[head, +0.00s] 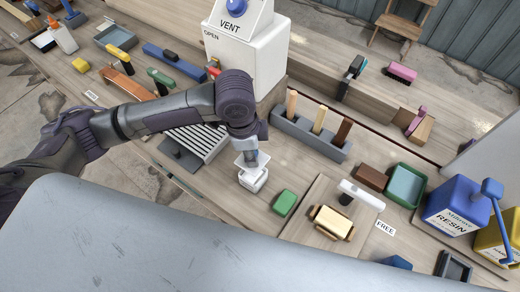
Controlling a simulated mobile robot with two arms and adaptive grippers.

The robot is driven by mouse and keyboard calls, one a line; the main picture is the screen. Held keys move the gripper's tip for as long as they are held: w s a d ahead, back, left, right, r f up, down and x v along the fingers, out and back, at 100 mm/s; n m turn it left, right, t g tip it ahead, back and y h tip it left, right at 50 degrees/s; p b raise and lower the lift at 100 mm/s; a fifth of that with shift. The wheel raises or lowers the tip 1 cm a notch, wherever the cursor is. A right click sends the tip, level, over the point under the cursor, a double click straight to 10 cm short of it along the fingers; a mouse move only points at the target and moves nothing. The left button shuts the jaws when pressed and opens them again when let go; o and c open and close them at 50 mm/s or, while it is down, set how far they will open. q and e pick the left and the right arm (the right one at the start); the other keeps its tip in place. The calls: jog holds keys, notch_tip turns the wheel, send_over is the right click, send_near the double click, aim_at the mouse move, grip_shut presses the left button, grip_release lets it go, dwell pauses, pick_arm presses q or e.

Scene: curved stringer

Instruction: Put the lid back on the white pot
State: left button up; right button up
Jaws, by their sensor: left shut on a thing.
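The small white pot (254,183) stands on the wooden bench, just below my left gripper (250,157) in the picture. My left gripper points down and is shut on a thin white piece that looks like the lid (241,165). The lid appears just above the pot, partly covering its top. I cannot tell whether the two touch. The wrist hides part of the lid. My right gripper is not in view.
A green block (285,203) lies right of the pot. A grey slatted rack (198,141) is at its left. A grey holder (300,130) with upright wooden pieces and the white VENT box (262,58) stand behind. A board (300,226) carries a yellow block (333,222).

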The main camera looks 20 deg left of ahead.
pick_arm(q)
jog(key=shift+f+b, duration=0.9)
jog(key=shift+b, duration=0.05)
notch_tip(320, 180, down, 2)
jog(key=b, duration=0.3)
jog(key=shift+f, duration=0.2)
jog(key=shift+f+b, duration=0.4)
jog(key=shift+f, duration=0.65)
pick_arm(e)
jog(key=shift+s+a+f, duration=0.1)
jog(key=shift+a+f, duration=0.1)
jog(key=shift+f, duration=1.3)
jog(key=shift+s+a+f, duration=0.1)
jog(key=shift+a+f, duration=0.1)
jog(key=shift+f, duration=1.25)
pick_arm(q)
jog(key=shift+p, duration=0.9)
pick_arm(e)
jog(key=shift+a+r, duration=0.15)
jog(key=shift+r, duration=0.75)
pick_arm(q)
jog(key=shift+f+p, duration=0.15)
jog(key=shift+p, duration=0.55)
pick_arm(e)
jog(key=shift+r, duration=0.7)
pick_arm(q)
jog(key=shift+p, duration=0.55)
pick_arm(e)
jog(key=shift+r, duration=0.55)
